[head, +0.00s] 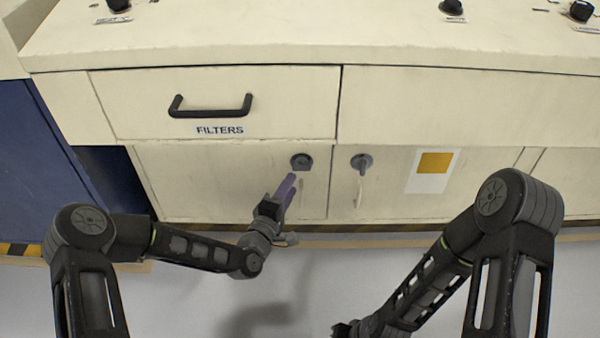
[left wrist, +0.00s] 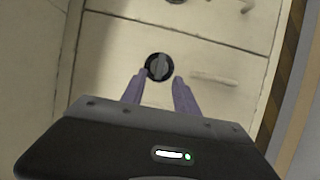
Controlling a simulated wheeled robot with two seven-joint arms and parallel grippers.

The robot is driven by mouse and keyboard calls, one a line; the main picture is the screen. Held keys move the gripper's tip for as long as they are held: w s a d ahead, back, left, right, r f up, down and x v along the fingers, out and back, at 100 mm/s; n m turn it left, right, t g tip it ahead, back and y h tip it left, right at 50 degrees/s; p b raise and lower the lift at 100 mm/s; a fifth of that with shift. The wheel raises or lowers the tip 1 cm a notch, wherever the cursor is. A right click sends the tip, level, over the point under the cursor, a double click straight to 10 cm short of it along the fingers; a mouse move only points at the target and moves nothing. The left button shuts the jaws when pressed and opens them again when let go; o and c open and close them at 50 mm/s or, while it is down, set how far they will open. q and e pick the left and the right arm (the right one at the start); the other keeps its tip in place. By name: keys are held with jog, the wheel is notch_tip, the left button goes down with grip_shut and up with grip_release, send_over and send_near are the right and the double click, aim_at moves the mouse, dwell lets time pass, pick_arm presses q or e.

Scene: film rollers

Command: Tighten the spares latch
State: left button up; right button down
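Two dark round latches sit on the lower cabinet doors, one on the left door (head: 301,161) and one on the right door (head: 361,162). No label reading "spares" is visible, so I cannot tell from lettering which is the spares latch. My left gripper (head: 287,187) is just below and in front of the left door's latch. In the left wrist view, its purple fingers (left wrist: 159,92) are open and empty, with that latch (left wrist: 159,67) just beyond the tips. The latch's raised grip runs roughly up and down there. My right gripper (head: 345,329) is low at the bottom edge, its fingers unclear.
A drawer labelled FILTERS (head: 220,130) with a black handle (head: 210,107) is shut above the left door. A pale handle (left wrist: 214,78) lies beside the latch. A yellow-and-white sticker (head: 433,170) is on the right door. A blue cabinet (head: 40,165) stands left.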

aim_at(300, 170)
pick_arm(q)
jog(key=b+x, duration=0.2)
jog(key=x, duration=0.5)
jog(key=shift+c, duration=0.2)
grip_shut()
